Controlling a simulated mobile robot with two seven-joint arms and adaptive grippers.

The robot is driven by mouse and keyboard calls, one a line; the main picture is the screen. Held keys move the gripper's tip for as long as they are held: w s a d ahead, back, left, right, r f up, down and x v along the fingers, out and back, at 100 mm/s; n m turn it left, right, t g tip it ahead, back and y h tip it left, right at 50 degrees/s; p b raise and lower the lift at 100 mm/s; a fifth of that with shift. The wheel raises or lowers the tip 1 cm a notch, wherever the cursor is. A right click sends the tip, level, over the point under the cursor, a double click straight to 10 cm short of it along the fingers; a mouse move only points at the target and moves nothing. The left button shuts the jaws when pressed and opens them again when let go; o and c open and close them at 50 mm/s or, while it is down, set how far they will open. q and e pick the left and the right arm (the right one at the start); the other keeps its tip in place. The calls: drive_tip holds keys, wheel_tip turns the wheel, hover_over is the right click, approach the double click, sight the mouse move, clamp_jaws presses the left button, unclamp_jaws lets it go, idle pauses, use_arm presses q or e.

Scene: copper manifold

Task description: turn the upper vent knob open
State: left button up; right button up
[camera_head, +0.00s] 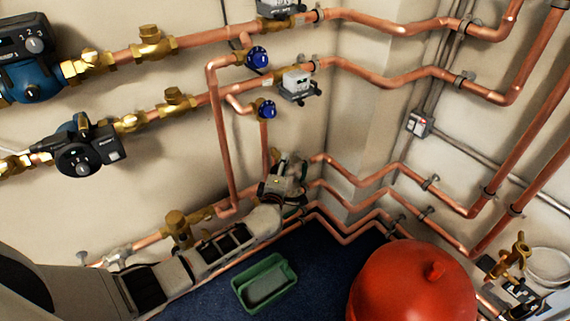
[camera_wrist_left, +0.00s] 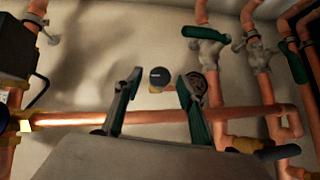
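The upper vent knob (camera_head: 257,56) is a blue round knob on a brass valve at the upper copper pipe. A second blue knob (camera_head: 266,107) sits lower, on another valve. My left gripper (camera_head: 288,180) is below both knobs near the wall, with a clear gap to them. In the left wrist view its two green-edged fingers are spread apart and empty (camera_wrist_left: 160,84). The knobs' turn position is too small to read. My right gripper is not in view.
Copper pipes (camera_head: 225,140) run along the wall around the knobs. A red tank (camera_head: 412,285) and a green tray (camera_head: 264,284) are on the floor.

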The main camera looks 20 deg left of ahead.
use_arm(q)
drive_tip(key=shift+w+a+f+b, duration=0.1)
drive_tip(key=shift+w+f+b, duration=0.05)
drive_tip(key=shift+w, duration=0.35)
drive_tip(key=shift+w+f+b, duration=0.15)
drive_tip(key=shift+w, duration=0.3)
drive_tip(key=shift+w+r, duration=0.1)
drive_tip(key=shift+w, duration=0.35)
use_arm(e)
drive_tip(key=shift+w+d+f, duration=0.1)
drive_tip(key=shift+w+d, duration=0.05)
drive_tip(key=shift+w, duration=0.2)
